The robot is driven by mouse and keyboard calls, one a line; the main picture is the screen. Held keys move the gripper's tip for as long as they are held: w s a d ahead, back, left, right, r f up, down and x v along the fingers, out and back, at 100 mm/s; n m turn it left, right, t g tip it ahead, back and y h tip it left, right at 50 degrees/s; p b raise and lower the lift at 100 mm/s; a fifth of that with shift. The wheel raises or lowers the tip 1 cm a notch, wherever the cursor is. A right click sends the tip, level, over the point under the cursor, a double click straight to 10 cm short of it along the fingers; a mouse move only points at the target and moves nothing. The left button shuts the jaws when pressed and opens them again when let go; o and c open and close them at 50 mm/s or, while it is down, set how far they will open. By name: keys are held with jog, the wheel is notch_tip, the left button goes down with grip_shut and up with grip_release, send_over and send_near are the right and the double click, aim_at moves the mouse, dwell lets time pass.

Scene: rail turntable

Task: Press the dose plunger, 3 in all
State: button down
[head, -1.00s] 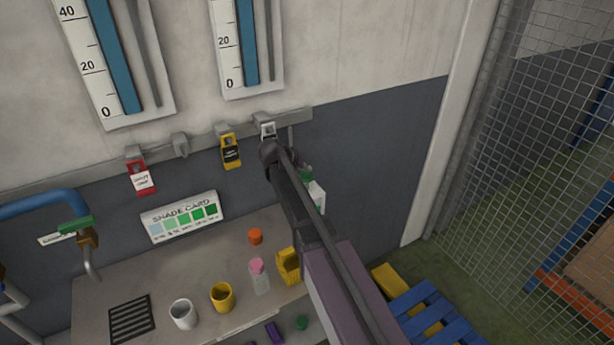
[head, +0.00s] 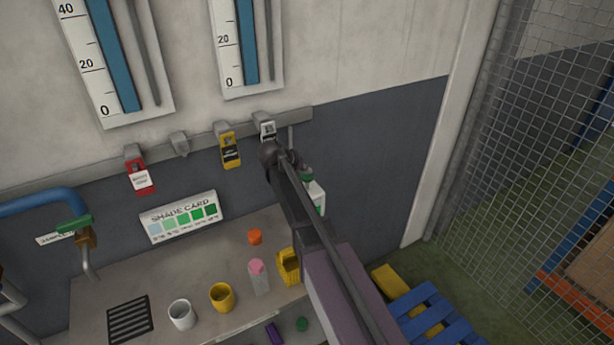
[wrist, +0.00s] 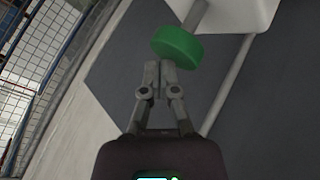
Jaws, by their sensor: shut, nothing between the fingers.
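The dose plunger shows in the wrist view as a round green cap (wrist: 178,47) on a grey rod (wrist: 194,14) that enters a white dispenser body (wrist: 240,12). My gripper (wrist: 160,68) is shut and empty, with its fingertips right by the cap's near edge. I cannot tell whether they touch it. In the head view, the green cap (head: 306,175) and the white dispenser (head: 316,197) with a green label are partly hidden behind my arm. The gripper's fingers are not clear in that view.
Below is a counter (head: 215,262) with a white mug (head: 181,314), a yellow mug (head: 221,297), a pink-capped bottle (head: 259,277) and an orange cap (head: 255,237). A rail (head: 200,142) with hanging tags runs along the wall. A mesh fence (head: 530,130) stands at right.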

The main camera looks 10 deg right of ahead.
aim_at(306, 176)
jog(key=shift+f+b, duration=1.2)
dwell(1.6)
jog(key=shift+r, duration=0.15)
dwell(0.3)
jog(key=shift+r+p, duration=1.55)
jog(key=shift+p, duration=0.2)
jog(key=shift+r+p, duration=2.5)
jog(key=shift+r, duration=0.05)
jog(key=shift+r+p, duration=1.9)
jog(key=shift+p, duration=0.05)
